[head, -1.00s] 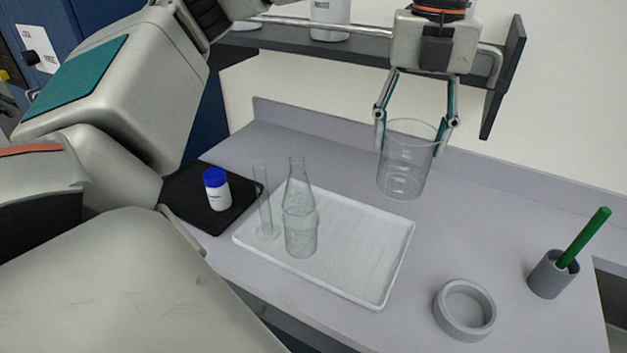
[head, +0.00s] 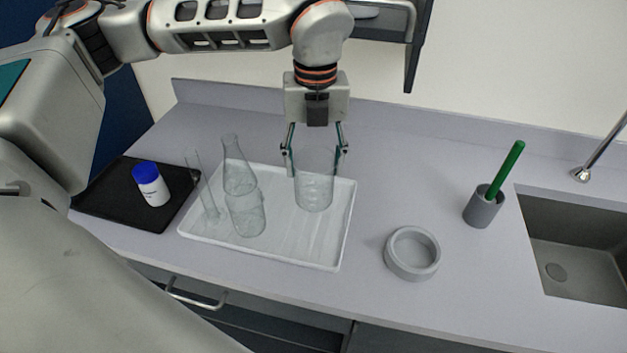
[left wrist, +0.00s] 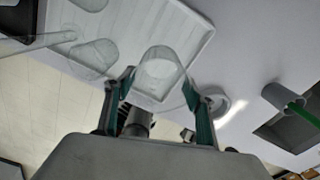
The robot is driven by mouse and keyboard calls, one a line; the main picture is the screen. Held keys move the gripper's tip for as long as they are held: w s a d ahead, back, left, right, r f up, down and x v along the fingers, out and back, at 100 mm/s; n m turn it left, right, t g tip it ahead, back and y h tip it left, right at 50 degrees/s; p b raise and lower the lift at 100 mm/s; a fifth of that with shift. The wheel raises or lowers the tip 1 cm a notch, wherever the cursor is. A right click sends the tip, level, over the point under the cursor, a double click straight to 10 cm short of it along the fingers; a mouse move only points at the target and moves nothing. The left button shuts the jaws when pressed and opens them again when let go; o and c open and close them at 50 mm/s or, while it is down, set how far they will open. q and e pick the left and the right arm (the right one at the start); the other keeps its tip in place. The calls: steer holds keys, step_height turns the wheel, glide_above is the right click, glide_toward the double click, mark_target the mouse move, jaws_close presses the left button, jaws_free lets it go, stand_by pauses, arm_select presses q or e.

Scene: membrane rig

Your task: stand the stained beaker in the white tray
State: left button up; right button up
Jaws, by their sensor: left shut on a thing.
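A clear glass beaker (head: 315,190) is upright between the fingers of my left gripper (head: 314,154), which is shut on it near its rim. The beaker is over the right part of the white tray (head: 290,252); I cannot tell whether its base touches the tray. Any stain on it is too faint to make out. In the left wrist view the beaker (left wrist: 160,68) sits between the green-padded fingers (left wrist: 160,88), with the tray (left wrist: 190,45) behind it. My right gripper is not in view.
A glass flask or bottle (head: 245,205) and a slim glass cylinder (head: 207,195) stand in the tray's left part. A black mat (head: 100,195) holds a blue-capped jar (head: 152,188). A grey ring (head: 412,253), a holder (head: 484,208) with a green stick, and a sink (head: 580,250) are to the right.

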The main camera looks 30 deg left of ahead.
arm_select(q)
steer(key=shift+f, duration=0.75)
step_height(320, 180, down, 4)
steer(key=shift+r+p, duration=0.15)
steer(key=shift+p, duration=0.15)
steer(key=shift+f, duration=0.3)
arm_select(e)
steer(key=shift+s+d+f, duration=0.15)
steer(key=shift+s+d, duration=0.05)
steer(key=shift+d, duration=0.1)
arm_select(q)
steer(key=shift+f, duration=0.15)
steer(key=o, duration=1.4)
steer(key=shift+o, duration=0.6)
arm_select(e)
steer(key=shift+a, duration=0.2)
